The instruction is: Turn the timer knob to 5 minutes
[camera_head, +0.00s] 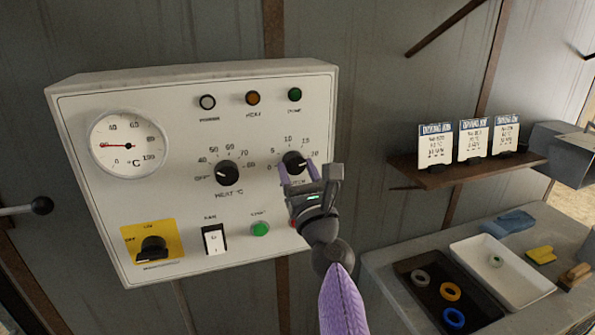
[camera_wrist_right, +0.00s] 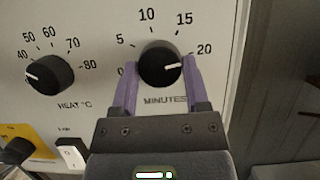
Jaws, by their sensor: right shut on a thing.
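The timer knob (camera_head: 293,161) is a round black knob at the right of the white control panel, with MINUTES printed below it. It also shows in the right wrist view (camera_wrist_right: 158,62). Its scale reads 0, 5, 10, 15, 20. The white line on the knob points right, near the 20 side. My right gripper (camera_head: 298,169) has its purple fingers on either side of the knob and is shut on it; the fingers (camera_wrist_right: 160,75) flank it from below in the wrist view. My left gripper is not in view.
The HEAT knob (camera_head: 227,173) is left of the timer knob. A white rocker switch (camera_head: 214,240), a green button (camera_head: 260,229) and a black rotary switch (camera_head: 153,248) sit lower on the panel. A shelf (camera_head: 455,174) with cards and a bench with trays (camera_head: 520,290) stand right.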

